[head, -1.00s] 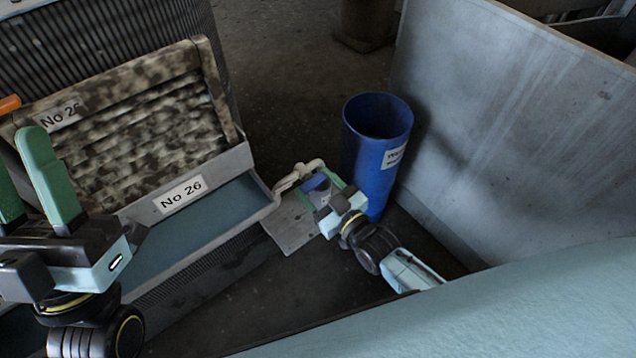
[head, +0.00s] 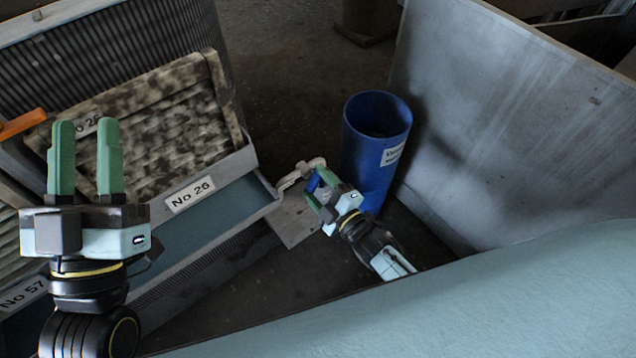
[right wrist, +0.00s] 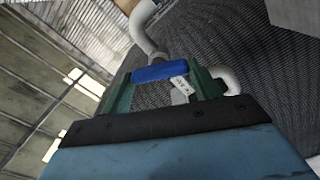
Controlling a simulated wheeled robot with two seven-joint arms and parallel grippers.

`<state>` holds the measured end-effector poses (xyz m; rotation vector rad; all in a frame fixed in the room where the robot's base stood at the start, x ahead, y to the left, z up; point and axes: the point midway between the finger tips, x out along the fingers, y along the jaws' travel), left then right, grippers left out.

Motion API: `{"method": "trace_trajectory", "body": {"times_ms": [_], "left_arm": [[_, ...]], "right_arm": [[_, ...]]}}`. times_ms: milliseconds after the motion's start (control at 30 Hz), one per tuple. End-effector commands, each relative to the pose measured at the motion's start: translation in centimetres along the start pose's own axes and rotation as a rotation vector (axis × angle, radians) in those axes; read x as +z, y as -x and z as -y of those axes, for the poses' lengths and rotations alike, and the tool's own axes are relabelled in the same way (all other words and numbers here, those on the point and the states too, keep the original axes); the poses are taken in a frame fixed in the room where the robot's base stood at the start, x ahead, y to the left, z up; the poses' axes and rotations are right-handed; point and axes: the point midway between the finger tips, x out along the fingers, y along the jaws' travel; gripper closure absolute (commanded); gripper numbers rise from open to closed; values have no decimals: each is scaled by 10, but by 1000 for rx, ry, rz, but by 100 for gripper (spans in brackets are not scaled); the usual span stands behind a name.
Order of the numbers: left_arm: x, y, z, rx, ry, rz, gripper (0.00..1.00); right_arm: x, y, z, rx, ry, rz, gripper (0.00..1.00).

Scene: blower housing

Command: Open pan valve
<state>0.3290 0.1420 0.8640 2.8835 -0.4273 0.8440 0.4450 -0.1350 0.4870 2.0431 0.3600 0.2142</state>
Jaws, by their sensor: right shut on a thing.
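The pan (head: 262,190) is a long grey trough with a dark blue-grey inside, below the "No 26" label. A pale pipe with the valve (head: 290,177) sticks out at its right end. The valve's blue handle (head: 313,183) is between the green fingers of my right gripper (head: 316,190), which is shut on it. In the right wrist view the blue handle (right wrist: 160,72) lies across between both fingers, with a small white tag and the pale pipe (right wrist: 146,28) behind. My left gripper (head: 85,150) is open and empty, fingers up, in front of the mottled filter panel (head: 170,120).
A blue bin (head: 372,160) with a white label stands just behind and right of my right gripper. A grey plate (head: 292,222) is below the valve. A large grey panel (head: 480,120) stands at the right. A pale blue surface (head: 450,300) fills the lower right.

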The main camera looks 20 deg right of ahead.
Motion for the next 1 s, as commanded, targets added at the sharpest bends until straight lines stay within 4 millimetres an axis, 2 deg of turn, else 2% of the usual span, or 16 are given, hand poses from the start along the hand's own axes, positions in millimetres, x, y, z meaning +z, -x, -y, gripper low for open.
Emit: {"method": "trace_trajectory", "body": {"times_ms": [500, 1000], "left_arm": [[-3, 2, 0, 0, 0, -37, 64], [-9, 0, 0, 3, -2, -78, 64]], "right_arm": [[1, 1, 3, -1, 396, 2, 61], [1, 1, 3, -2, 513, 1, 61]]}}
